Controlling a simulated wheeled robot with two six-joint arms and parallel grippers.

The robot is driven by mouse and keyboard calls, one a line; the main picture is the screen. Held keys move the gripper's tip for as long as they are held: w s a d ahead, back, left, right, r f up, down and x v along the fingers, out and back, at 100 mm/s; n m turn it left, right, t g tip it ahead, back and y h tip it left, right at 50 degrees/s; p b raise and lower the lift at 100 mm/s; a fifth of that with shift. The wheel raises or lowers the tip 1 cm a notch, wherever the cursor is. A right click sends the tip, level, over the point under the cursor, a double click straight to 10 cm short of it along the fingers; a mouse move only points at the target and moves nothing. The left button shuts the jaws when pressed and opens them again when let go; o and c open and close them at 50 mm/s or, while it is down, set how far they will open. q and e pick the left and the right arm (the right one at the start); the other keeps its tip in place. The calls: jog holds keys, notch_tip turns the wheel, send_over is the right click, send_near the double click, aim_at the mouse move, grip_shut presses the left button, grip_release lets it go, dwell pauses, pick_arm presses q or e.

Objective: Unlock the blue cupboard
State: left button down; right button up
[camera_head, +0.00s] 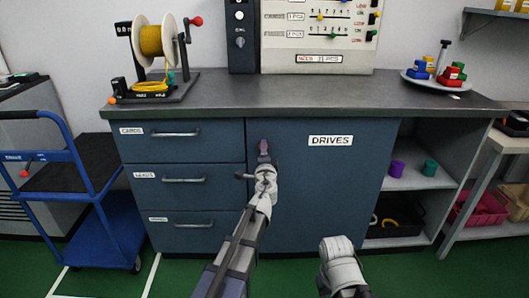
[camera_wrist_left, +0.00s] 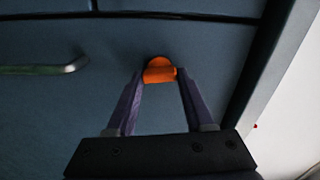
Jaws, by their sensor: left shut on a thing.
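The blue cupboard (camera_head: 330,190) has a closed door labelled DRIVES, right of a stack of drawers in the same cabinet. My left gripper (camera_head: 264,150) is at the upper left edge of this door. In the left wrist view, its fingers (camera_wrist_left: 158,85) are shut on a small orange knob or key (camera_wrist_left: 160,69) on the blue front. The head view mostly hides this piece behind the gripper. I cannot tell its turn angle. My right arm shows at the bottom of the head view, but its gripper is not visible.
A drawer handle (camera_wrist_left: 45,69) is left of the gripper in the wrist view. The worktop (camera_head: 300,95) holds a wire spool (camera_head: 151,40) and a plate (camera_head: 436,82). A blue trolley (camera_head: 70,180) stands left. Open shelves (camera_head: 415,180) are to the right.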

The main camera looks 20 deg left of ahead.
pick_arm(q)
jog(key=shift+m, duration=0.6)
jog(key=shift+c, duration=1.4)
grip_release()
jog(key=v, duration=0.7)
jog(key=shift+s, duration=0.35)
jog(key=shift+d, duration=0.15)
